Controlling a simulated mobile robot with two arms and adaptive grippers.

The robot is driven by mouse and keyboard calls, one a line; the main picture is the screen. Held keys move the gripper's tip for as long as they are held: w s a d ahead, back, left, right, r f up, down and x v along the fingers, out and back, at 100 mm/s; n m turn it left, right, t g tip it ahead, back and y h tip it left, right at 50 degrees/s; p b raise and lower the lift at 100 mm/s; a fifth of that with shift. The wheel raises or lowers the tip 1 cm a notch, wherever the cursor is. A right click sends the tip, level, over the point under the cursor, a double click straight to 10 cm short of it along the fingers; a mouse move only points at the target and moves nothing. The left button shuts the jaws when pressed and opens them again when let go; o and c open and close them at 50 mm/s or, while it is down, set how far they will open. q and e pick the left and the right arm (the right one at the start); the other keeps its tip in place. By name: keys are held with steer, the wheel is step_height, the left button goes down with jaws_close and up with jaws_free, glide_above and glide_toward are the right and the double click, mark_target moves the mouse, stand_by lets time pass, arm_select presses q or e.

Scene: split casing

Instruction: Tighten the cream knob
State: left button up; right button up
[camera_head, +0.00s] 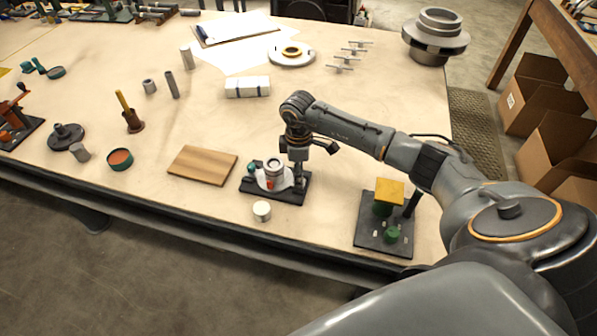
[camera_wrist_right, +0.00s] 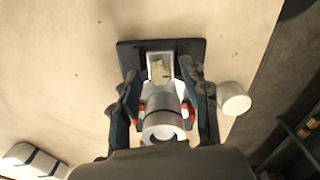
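A black base plate (camera_head: 262,191) carries a pale casing with a grey-white ring-shaped top (camera_head: 273,165) and small teal and red parts. My right gripper (camera_head: 297,178) points down at the right end of this plate, partly hidden by its own wrist. In the right wrist view its fingers (camera_wrist_right: 160,72) stand apart on both sides of a pale block and the grey cylinder (camera_wrist_right: 163,118), with gaps visible. I cannot make out for certain which part is the cream knob. A loose off-white cylinder (camera_head: 262,211) stands in front of the plate, and it shows in the wrist view (camera_wrist_right: 233,98). My left gripper is not in view.
A wooden board (camera_head: 203,165) lies left of the plate. A dark stand with a yellow block (camera_head: 390,190) is to the right, near my forearm. A white bundle (camera_head: 247,87) lies behind. The table's front edge is close to the loose cylinder.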

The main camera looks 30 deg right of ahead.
step_height(320, 180, up, 12)
stand_by(0.6)
stand_by(0.4)
